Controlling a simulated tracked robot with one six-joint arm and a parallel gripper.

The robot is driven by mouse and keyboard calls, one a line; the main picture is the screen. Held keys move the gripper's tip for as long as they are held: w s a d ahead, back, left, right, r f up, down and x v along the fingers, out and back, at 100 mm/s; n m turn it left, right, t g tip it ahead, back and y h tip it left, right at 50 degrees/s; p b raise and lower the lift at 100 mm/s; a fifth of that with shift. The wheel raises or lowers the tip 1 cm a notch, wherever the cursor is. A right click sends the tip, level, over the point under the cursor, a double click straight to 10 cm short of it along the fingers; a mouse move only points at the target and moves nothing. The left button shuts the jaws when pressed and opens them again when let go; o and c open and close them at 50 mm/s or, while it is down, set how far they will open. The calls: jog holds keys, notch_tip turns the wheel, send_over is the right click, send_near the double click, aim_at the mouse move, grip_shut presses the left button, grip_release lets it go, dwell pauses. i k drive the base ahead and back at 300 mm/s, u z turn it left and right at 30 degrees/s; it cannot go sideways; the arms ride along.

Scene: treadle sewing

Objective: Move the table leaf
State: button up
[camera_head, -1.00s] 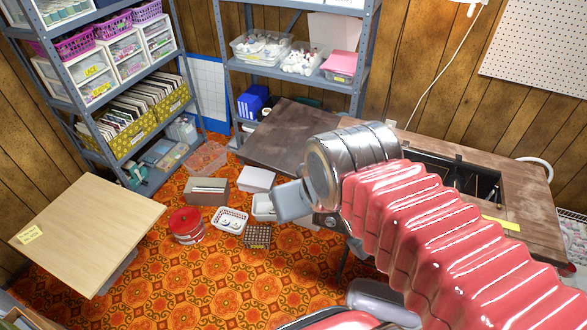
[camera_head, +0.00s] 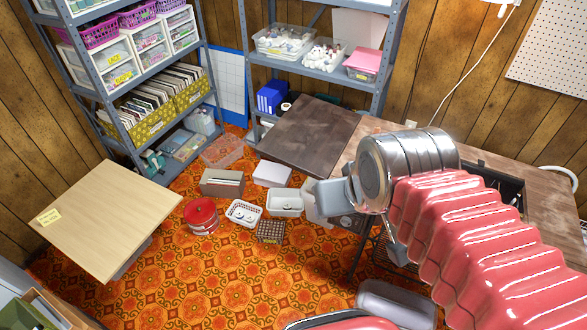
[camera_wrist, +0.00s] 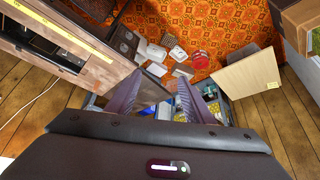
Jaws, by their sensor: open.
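The table leaf (camera_head: 308,136) is a flat dark brown wooden panel at the left end of the brown sewing table (camera_head: 545,205). It lies level, jutting out to the left over the floor. My gripper (camera_wrist: 158,84) is open in the wrist view, with its two fingers apart. Brown wood that looks like the leaf (camera_wrist: 152,92) shows beyond and between the fingers. In the head view my gripper is partly hidden by my arm, just right of the leaf's near corner. I see nothing held, and contact with the leaf cannot be told.
Metal shelves (camera_head: 150,75) with bins stand at the back left. A pale wooden table (camera_head: 110,220) stands at the left. A red tin (camera_head: 201,216), a white basket (camera_head: 243,213) and several boxes lie on the orange carpet.

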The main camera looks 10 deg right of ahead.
aim_at(310, 138)
jog(key=u, duration=0.95)
jog(key=i, duration=0.65)
jog(key=u, duration=0.6)
